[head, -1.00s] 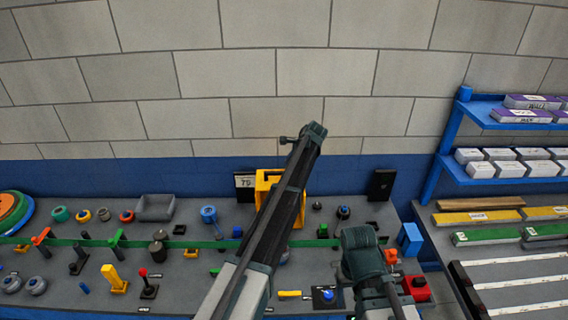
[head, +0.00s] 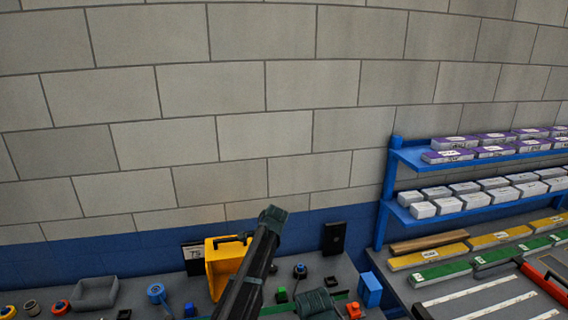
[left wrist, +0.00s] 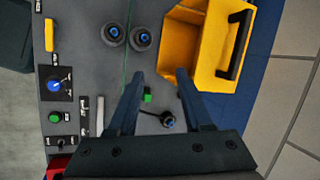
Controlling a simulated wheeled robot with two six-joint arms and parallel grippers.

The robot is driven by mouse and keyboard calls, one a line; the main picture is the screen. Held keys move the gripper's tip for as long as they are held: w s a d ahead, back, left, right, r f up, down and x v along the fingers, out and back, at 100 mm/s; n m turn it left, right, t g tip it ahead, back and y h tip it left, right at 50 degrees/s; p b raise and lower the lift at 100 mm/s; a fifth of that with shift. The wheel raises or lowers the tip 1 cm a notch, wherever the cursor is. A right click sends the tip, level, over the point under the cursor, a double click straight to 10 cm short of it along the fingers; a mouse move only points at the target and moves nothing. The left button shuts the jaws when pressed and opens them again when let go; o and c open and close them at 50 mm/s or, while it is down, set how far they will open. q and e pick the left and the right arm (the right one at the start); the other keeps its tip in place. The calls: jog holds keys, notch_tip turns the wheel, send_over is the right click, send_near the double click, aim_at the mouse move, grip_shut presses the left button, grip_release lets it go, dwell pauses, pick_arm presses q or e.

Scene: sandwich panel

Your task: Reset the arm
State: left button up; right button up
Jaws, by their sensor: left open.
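My left gripper (left wrist: 160,76) is open in the left wrist view, with its two dark blue fingers spread over the grey panel. A small green button (left wrist: 147,97) shows between the fingers, and a black knob with a blue top (left wrist: 167,121) lies closer to the palm. Nothing is held. In the head view, my long dark arm link (head: 248,272) rises from the bottom in front of a yellow box. A dark arm part (head: 315,305) sits to its right at the bottom edge; its fingers cannot be made out. My right gripper is not in view.
The yellow box with a black handle (left wrist: 208,50) stands close beyond the fingers; it also shows in the head view (head: 222,270). A blue shelf (head: 392,215) with boxes stands at right. A blue block (head: 370,290) is nearby. The block wall (head: 210,140) closes the back.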

pick_arm(q)
jog(key=s+d+f+n+h+b, duration=0.1)
jog(key=s+d+f+n+b, duration=0.1)
jog(key=s+f, duration=0.4)
jog(key=s+d+f+n+g+h+b, duration=0.1)
jog(key=s+d+f+n+b, duration=0.2)
jog(key=s, duration=1.4)
jog(key=s+d+f+n+g+h+b, duration=0.1)
jog(key=s+d+f+b, duration=0.3)
jog(key=s+f+b, duration=0.5)
jog(key=s+n, duration=0.1)
jog(key=s, duration=0.2)
jog(key=shift+f+n, duration=0.3)
jog(key=shift+f, duration=0.05)
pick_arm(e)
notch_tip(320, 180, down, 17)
pick_arm(q)
jog(key=shift+a, duration=0.1)
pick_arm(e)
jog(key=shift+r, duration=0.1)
